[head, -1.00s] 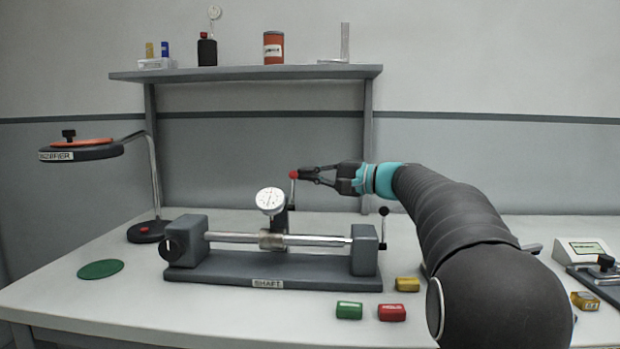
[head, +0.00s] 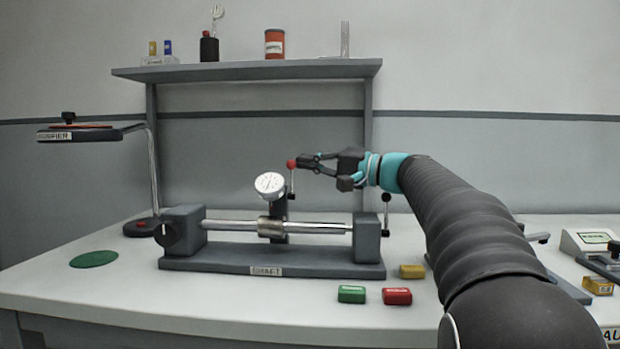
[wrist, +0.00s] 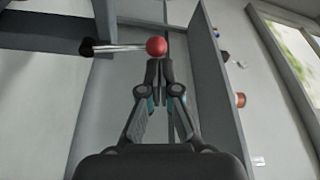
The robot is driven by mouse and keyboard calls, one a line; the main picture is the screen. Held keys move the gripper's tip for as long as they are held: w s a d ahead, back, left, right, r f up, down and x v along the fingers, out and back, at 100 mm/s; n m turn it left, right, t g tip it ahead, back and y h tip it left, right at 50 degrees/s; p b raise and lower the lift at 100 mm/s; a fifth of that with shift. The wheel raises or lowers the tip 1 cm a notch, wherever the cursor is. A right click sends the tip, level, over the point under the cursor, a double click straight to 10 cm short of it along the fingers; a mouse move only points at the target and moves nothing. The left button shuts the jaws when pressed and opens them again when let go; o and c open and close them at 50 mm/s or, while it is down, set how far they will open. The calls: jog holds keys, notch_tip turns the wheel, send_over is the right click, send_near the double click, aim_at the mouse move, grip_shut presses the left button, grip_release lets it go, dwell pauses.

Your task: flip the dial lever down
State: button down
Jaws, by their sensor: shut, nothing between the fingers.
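The dial lever is a thin metal rod with a red ball knob (head: 291,164), standing up beside the white dial gauge (head: 270,184) in the head view. In the wrist view the red knob (wrist: 156,46) sits at the end of its rod, just beyond my fingertips. My gripper (head: 302,162) is shut and empty, reaching in from the right with its fingertips at the knob; they look touching or nearly so. In the wrist view the gripper (wrist: 159,66) shows both fingertips together. The gauge is mounted behind the shaft (head: 320,227).
The shaft fixture's grey base (head: 215,262) is below. A second lever with a black knob (head: 386,198) stands at its right end. Green (head: 351,294), red (head: 397,296) and yellow (head: 411,271) blocks lie in front right. A magnifier (head: 80,135) stands left; a shelf (head: 250,72) is behind.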

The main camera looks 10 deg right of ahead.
jog(key=shift+s+a+f+b, duration=0.1)
jog(key=shift+s+a+b, duration=0.1)
jog(key=shift+s, duration=0.2)
jog(key=shift+s+a+f+b, duration=0.1)
jog(key=shift+s+a+b, duration=0.1)
jog(key=shift+s, duration=0.2)
jog(key=shift+d+r, duration=0.1)
jog(key=shift+r, duration=0.05)
jog(key=shift+s+d+p, duration=0.45)
jog(key=shift+s+d, duration=0.15)
jog(key=shift+d, duration=1.2)
jog(key=shift+s+d+p, duration=0.4)
jog(key=shift+s+d, duration=0.15)
jog(key=shift+d, duration=1.3)
jog(key=shift+s+d+p, duration=0.45)
jog(key=shift+s+d, duration=0.15)
jog(key=shift+d, duration=1.2)
